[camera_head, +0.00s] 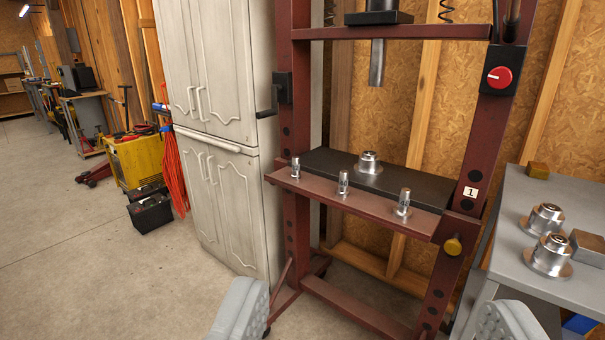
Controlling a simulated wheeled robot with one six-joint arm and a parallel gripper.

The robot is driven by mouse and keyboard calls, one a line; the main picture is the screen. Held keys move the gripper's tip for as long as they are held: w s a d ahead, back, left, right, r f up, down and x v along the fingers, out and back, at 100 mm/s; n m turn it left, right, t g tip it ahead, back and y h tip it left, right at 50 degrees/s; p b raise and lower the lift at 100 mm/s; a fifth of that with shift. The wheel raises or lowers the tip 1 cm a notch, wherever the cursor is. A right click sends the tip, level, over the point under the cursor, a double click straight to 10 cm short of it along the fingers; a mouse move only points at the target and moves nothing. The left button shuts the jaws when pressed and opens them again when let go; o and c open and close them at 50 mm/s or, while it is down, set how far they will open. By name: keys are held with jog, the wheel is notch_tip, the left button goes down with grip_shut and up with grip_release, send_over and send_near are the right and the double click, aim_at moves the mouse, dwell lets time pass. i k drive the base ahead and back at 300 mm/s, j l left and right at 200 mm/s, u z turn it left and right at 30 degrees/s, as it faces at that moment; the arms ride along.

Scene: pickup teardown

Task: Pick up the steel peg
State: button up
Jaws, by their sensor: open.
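Three small steel pegs stand upright on the front ledge of a dark red press frame: a left peg (296,168), a middle peg (343,182) and a right peg (404,203). The right one seems to have a wider foot. I cannot tell which one the task means. My gripper (375,298) is open and empty, its two grey fingers wide apart at the bottom of the view. It is well short of the pegs, and they show between and above the fingertips. No peg is hidden by the fingers.
A flanged steel hub (369,165) sits on the black press plate (424,188), below the steel ram (376,63). Red uprights flank the ledge. A grey table (520,265) with two similar hubs stands at right, a white cabinet (218,200) at left. The floor at left is open.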

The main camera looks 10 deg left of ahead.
aim_at(402, 212)
jog(key=k+l, duration=0.15)
jog(key=l, duration=0.2)
jog(key=k+l, duration=0.15)
jog(key=l, duration=0.25)
jog(key=i+l+u, duration=0.1)
jog(key=i, duration=0.35)
jog(key=i+l+u, duration=0.1)
jog(key=i+l, duration=0.25)
jog(key=i, duration=0.05)
